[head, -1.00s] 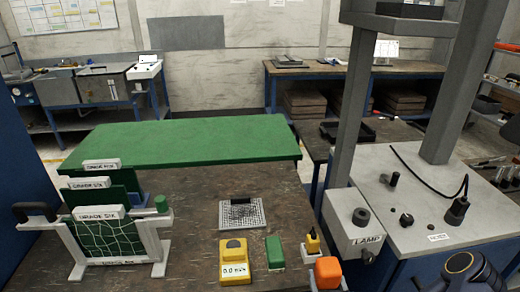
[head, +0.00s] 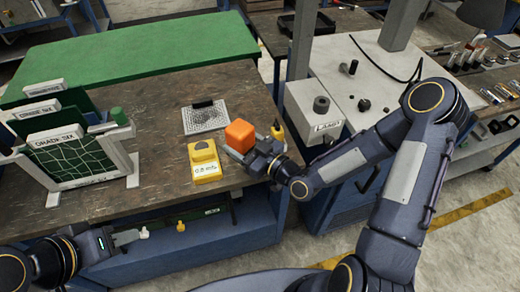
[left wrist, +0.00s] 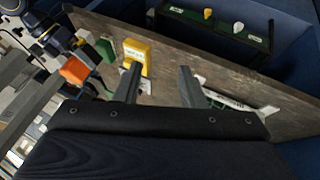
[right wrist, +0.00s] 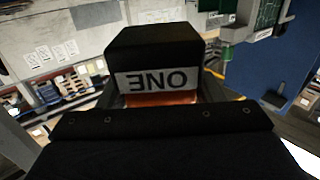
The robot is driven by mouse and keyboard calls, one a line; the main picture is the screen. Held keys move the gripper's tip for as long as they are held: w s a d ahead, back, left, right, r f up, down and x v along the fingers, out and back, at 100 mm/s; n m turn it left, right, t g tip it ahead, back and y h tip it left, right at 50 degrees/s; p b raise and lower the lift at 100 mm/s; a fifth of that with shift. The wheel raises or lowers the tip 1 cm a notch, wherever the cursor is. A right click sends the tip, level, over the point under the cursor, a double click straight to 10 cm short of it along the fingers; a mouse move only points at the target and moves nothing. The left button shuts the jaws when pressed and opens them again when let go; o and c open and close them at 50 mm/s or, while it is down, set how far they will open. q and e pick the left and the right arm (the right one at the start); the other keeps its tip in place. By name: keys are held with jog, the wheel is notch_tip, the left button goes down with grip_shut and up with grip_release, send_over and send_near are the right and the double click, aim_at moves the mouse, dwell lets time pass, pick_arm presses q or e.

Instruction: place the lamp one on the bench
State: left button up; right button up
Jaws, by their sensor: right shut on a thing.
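Lamp one is an orange block (head: 240,135) with a black end labelled ONE, which shows upside down in the right wrist view (right wrist: 150,75). My right gripper (head: 252,150) is shut on it at the right edge of the brown bench top (head: 150,108). I cannot tell whether the lamp touches the bench. The yellow meter (head: 205,162) is just left of it. My left gripper (left wrist: 157,88) is open and empty, low at the bench's front edge on the left.
A rack of green panels (head: 75,150) stands on the bench's left, with a green mat (head: 140,55) behind. A gridded plate (head: 204,117) lies behind the meter. The grey LAMP box (head: 315,108) stands to the right. Bare bench lies between rack and meter.

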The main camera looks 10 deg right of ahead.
pick_arm(q)
jog(key=shift+o, duration=1.2)
pick_arm(e)
jog(key=shift+w+a+r, duration=0.15)
jog(key=shift+a+r, duration=0.1)
jog(key=shift+a, duration=0.05)
pick_arm(q)
jog(key=shift+o, duration=1.1)
jog(key=shift+w+a, duration=0.2)
jog(key=shift+w, duration=0.15)
pick_arm(e)
jog(key=shift+a+r+g+y, duration=0.1)
jog(key=shift+g+y, duration=0.2)
pick_arm(q)
jog(key=o, duration=0.3)
jog(key=w+a+m+t+y, duration=0.1)
jog(key=w+y, duration=0.1)
jog(key=w, duration=0.6)
jog(key=shift+a+m+t, duration=0.15)
jog(key=shift+m+t, duration=0.25)
jog(key=m+t+h, duration=0.1)
jog(key=m+h, duration=0.8)
jog(key=m, duration=0.1)
send_near(240, 130)
jog(key=x, duration=0.7)
jog(key=f+x, duration=0.1)
jog(key=x, duration=0.3)
jog(key=shift+w+a, duration=0.25)
jog(key=shift+a, duration=0.1)
